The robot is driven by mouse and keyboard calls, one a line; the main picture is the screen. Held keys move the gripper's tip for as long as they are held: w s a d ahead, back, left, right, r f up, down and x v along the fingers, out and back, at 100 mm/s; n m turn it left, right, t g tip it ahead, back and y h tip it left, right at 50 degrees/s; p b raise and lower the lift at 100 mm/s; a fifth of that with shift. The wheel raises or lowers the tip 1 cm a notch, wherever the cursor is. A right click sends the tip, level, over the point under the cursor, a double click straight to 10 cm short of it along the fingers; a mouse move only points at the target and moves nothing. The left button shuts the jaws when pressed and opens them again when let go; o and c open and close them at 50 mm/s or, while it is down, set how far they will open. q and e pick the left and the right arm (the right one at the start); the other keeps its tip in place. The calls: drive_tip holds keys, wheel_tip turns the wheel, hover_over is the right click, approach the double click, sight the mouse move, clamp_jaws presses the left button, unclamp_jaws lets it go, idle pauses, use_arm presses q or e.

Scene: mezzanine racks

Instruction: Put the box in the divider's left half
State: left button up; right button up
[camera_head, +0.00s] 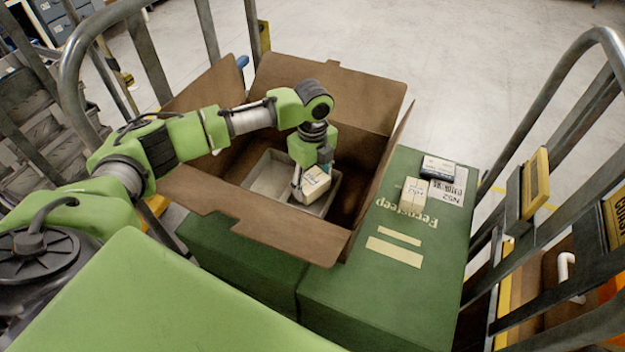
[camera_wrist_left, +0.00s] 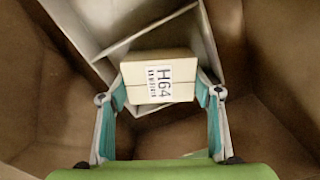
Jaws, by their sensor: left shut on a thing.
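A small cream box (camera_head: 316,185) is held in my left gripper (camera_head: 308,186), inside the open brown carton (camera_head: 345,95). In the left wrist view the box (camera_wrist_left: 160,78) shows an "H64" label, with the gripper's teal-padded fingers (camera_wrist_left: 160,95) against its two sides. The grey divider (camera_head: 262,178) lies in the carton under the gripper. The box is over the divider's right part in the head view; its left part looks empty. In the wrist view, a thin wall of the divider (camera_wrist_left: 145,33) shows beyond the box. Whether the box touches the divider's floor is unclear. My right gripper is not in view.
The carton's flaps stand open around my left arm. It rests among green cases (camera_head: 375,285). Metal rails (camera_head: 570,125) flank both sides.

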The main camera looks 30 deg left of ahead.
sight(313, 180)
use_arm(q)
drive_tip(key=shift+f, duration=0.2)
drive_tip(key=shift+f, duration=0.35)
drive_tip(key=o, duration=1.2)
drive_tip(key=shift+o, duration=0.2)
wheel_tip(313, 180, up, 13)
drive_tip(key=b, duration=0.3)
drive_tip(key=shift+r, duration=0.15)
